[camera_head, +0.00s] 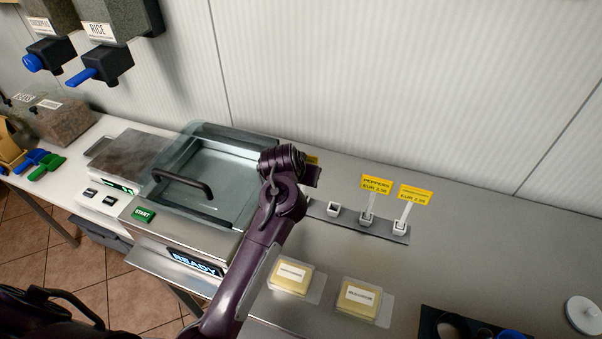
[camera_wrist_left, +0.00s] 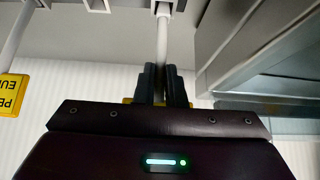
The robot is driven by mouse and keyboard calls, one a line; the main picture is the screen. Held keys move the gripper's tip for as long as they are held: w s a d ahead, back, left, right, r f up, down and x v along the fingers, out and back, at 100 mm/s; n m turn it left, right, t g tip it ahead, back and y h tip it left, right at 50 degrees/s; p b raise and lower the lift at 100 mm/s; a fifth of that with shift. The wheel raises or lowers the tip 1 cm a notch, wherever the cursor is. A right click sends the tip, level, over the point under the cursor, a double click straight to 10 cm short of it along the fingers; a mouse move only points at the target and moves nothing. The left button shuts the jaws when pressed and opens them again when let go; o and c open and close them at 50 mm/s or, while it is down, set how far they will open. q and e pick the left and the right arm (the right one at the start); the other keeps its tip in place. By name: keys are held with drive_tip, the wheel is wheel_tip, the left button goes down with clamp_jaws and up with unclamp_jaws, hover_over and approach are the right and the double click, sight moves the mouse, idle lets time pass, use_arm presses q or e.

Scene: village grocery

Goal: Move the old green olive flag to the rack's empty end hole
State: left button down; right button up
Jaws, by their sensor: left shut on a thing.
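My left gripper (camera_head: 311,174) is shut on the white stem (camera_wrist_left: 162,50) of a yellow flag (camera_head: 313,160). Most of this flag is hidden behind the gripper, and its print cannot be read. In the left wrist view the gripper (camera_wrist_left: 162,88) points along the stem, whose foot meets a white holder (camera_wrist_left: 164,7); how deep it sits is unclear. The grey rack (camera_head: 384,231) has an empty holder (camera_head: 333,209), then a PEPPERS flag (camera_head: 376,184) and another yellow flag (camera_head: 416,195) at the right end. My arm hides the rack's left end.
A glass-lidded machine (camera_head: 205,175) reading READY stands left of my arm. Two yellow packs (camera_head: 291,277) (camera_head: 359,299) lie in front of the rack. A dark tray (camera_head: 432,322) and white round lid (camera_head: 583,314) lie at the right. Counter behind the rack is clear.

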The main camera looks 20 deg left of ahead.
use_arm(q)
drive_tip(key=shift+f, duration=0.8)
idle(0.9)
drive_tip(key=c, duration=1.4)
unclamp_jaws()
drive_tip(key=shift+c, duration=0.2)
drive_tip(key=shift+c, duration=0.4)
drive_tip(key=shift+s, duration=0.2)
drive_tip(key=shift+s+p, duration=0.6)
drive_tip(key=shift+s, duration=0.25)
drive_tip(key=shift+r, duration=0.1)
